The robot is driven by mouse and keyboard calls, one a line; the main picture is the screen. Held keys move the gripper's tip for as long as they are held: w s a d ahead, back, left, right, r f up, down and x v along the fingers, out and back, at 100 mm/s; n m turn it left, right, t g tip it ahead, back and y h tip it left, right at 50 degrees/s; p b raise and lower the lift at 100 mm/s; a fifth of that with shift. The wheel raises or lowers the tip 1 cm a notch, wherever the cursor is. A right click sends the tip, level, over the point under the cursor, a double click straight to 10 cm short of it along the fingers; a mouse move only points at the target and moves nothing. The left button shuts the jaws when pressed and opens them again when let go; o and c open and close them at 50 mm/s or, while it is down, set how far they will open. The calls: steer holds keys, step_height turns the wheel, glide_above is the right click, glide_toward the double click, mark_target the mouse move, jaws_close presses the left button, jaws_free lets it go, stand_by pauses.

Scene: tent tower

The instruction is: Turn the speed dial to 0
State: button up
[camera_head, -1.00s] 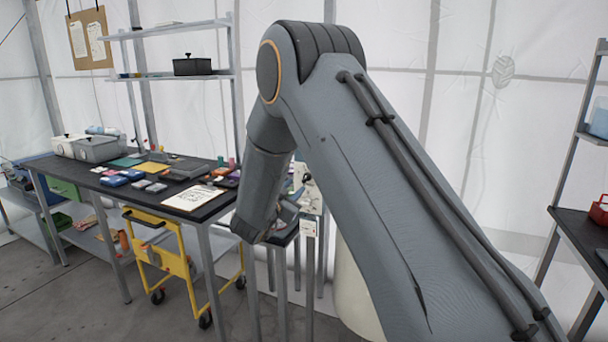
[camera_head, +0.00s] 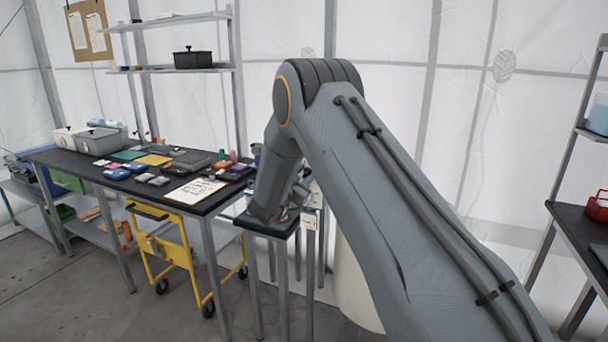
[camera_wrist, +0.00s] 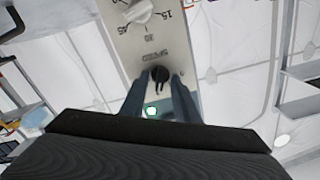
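In the wrist view a pale upside-down panel (camera_wrist: 118,35) carries a small black speed dial (camera_wrist: 160,74) under the word SPEED. A larger white timer knob (camera_wrist: 138,11), marked 15, 30 and 45, is at the top edge. My gripper (camera_wrist: 161,80) has its two fingers apart, one on each side of the black dial, with their tips close to it. Whether they touch it cannot be seen. The dial's setting is too small to read. In the head view my arm hides most of the panel and the dial.
A small dark-topped stand (camera_head: 262,228) is below my wrist. At left is a long black workbench (camera_head: 75,160) with many small items, and a yellow cart (camera_head: 165,262) below it. A shelf with a red box (camera_head: 597,207) is at right.

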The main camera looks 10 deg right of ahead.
steer(key=shift+c, duration=0.4)
jaws_close()
steer(key=shift+n, duration=0.3)
steer(key=n+b, duration=0.1)
steer(key=n, duration=0.2)
steer(key=shift+a+n, duration=0.15)
steer(key=shift+n, duration=0.15)
steer(key=n, duration=1)
steer(key=shift+w+a, duration=0.2)
steer(key=shift+a, duration=0.05)
steer(key=n, duration=0.5)
steer(key=shift+f+n+p, duration=0.1)
steer(key=shift+n+p, duration=0.2)
steer(key=shift+p, duration=0.1)
steer(key=shift+a, duration=0.1)
